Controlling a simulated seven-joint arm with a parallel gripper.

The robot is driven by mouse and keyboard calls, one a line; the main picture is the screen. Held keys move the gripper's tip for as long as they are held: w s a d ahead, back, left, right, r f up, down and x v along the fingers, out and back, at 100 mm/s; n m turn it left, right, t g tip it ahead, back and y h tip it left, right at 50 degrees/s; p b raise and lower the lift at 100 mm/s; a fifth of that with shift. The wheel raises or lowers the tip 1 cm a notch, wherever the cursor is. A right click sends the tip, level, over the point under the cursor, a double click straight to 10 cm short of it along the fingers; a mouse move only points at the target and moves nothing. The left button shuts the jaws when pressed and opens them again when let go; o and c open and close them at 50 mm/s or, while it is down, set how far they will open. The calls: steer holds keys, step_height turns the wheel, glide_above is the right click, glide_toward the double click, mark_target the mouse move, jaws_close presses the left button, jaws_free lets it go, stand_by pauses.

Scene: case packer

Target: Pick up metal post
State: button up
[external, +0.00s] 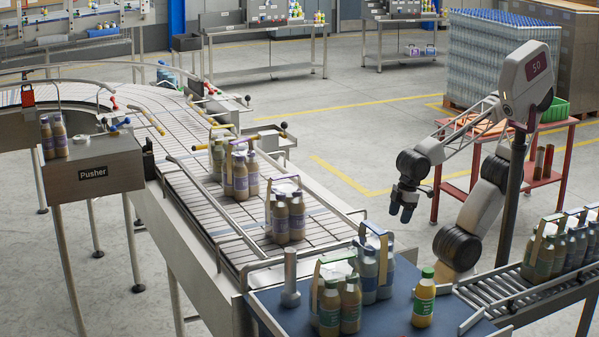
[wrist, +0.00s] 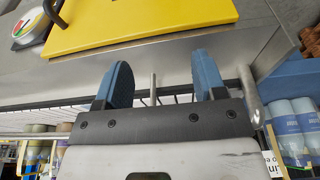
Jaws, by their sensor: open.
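A grey metal post (external: 290,280) stands upright on the blue table (external: 262,302), near its left back corner and beside the conveyor's end. My gripper (external: 403,208) hangs in the air to the right of the conveyor, well apart from the post and higher up. In the wrist view my gripper (wrist: 161,82) shows two blue fingers spread wide with nothing held between them. A thin metal rod shows behind the gap, but I cannot tell whether it belongs to a rail. The post is not clearly seen in the wrist view.
Bottle packs (external: 338,300) stand right of the post, with a single green-capped bottle (external: 424,300) farther right. More packs (external: 288,215) sit on the conveyor (external: 205,205). A roller conveyor (external: 500,290) lies right. A yellow board (wrist: 150,22) tops the wrist view.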

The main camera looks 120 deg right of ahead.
steer(key=shift+r, duration=0.1)
steer(key=w+r+v, duration=0.1)
steer(key=w+v, duration=0.2)
steer(key=v, duration=1.1)
steer(key=m+t+y, duration=0.5)
steer(key=m+y, duration=0.7)
steer(key=m, duration=1.2)
glide_toward(293, 257)
steer(key=w+f, duration=0.1)
step_height(293, 257, down, 5)
steer(key=shift+a, duration=0.1)
steer(key=shift+w, duration=0.1)
steer(key=shift+x, duration=1.3)
